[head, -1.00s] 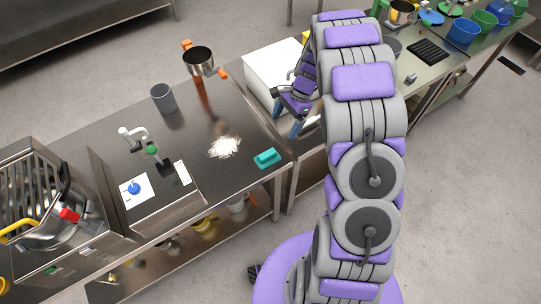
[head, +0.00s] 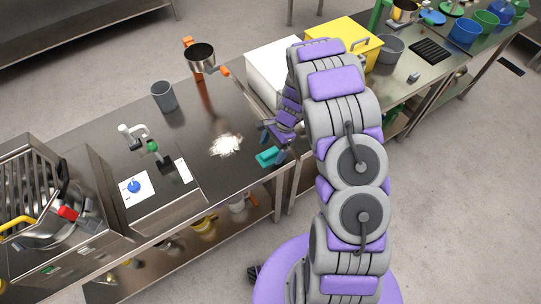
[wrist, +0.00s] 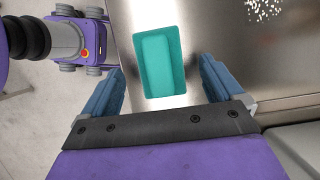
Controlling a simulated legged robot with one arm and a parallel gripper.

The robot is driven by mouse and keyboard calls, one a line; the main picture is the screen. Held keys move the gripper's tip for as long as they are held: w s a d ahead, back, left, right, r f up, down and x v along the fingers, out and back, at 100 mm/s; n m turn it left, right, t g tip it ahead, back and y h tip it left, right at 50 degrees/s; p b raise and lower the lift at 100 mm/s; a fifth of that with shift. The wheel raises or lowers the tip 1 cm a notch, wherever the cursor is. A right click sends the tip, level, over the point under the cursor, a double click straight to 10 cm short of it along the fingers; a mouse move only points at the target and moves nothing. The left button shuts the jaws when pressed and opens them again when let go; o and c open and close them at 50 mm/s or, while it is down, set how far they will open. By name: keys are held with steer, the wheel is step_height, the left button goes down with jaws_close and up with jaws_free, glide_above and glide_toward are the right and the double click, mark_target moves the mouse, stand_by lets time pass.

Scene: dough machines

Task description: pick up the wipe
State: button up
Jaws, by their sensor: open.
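The wipe is probably the teal block-shaped item (head: 267,156) lying on the steel table near its front right edge, beside a patch of white powder. In the wrist view the teal item (wrist: 160,62) lies ahead of my gripper, roughly centred between the fingers. My gripper (wrist: 162,85) is open, with one blue finger on each side and nothing between the pads that I can see touching. In the head view my gripper (head: 274,142) is just above and beside the teal item. Whether it touches the table cannot be told.
White powder (head: 226,145) is spread on the steel table (head: 215,185) left of the teal item. A grey cup (head: 163,96), a mixer bowl (head: 200,56) and a white box (head: 275,68) stand farther back. A yellow box (head: 345,42) is behind my arm.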

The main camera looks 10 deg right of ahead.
steer(key=shift+s+a+f, duration=0.1)
steer(key=shift+a+f, duration=0.8)
steer(key=shift+f, duration=0.25)
steer(key=shift+d, duration=0.4)
steer(key=shift+c, duration=0.2)
steer(key=shift+d, duration=0.35)
steer(key=c, duration=0.4)
steer(key=shift+a, duration=0.55)
steer(key=c, duration=0.7)
steer(key=shift+d+r, duration=0.1)
steer(key=shift+d, duration=0.2)
steer(key=shift+d+r, duration=0.1)
steer(key=shift+r, duration=0.5)
step_height(320, 180, up, 2)
steer(key=shift+r, duration=0.1)
steer(key=shift+s+d+r, duration=0.15)
steer(key=shift+s+d, duration=0.1)
steer(key=shift+s, duration=0.25)
steer(key=s+d+r+p, duration=0.1)
steer(key=s+d, duration=0.9)
steer(key=shift+s+d, duration=0.15)
steer(key=shift+d, duration=0.05)
steer(key=shift+r, duration=0.1)
